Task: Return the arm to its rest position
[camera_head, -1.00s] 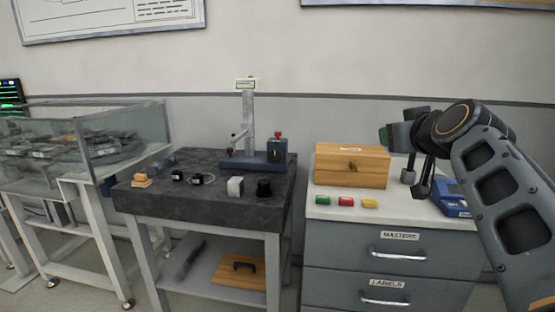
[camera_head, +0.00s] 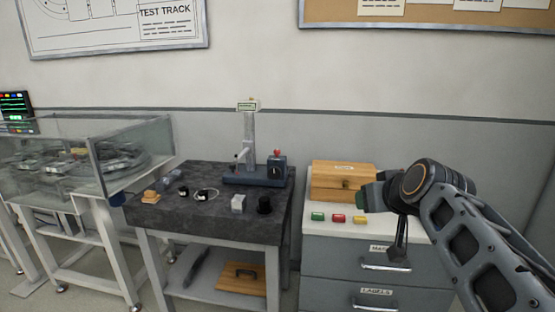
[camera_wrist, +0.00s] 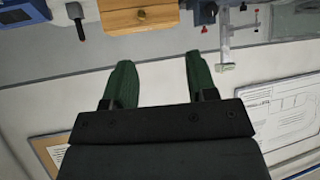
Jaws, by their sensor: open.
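My arm reaches in from the right side of the head view, bent in front of the drawer cabinet (camera_head: 335,249). In the wrist view, my gripper (camera_wrist: 158,75) shows two green fingers set apart, with nothing between them. In the head view, the gripper end is partly hidden by the wrist joint, and a dark part hangs down in front of the top drawer. The wooden box (camera_head: 342,181) on the cabinet lies just left of and behind the wrist; in the wrist view the wooden box (camera_wrist: 140,17) appears upside down, beyond the fingers.
Green (camera_head: 318,217), red (camera_head: 338,218) and yellow (camera_head: 359,219) small blocks lie on the cabinet's front edge. A dark stone table (camera_head: 215,215) with a gauge stand (camera_head: 249,150) and small parts stands left. A glass-walled case (camera_head: 150,172) is at far left.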

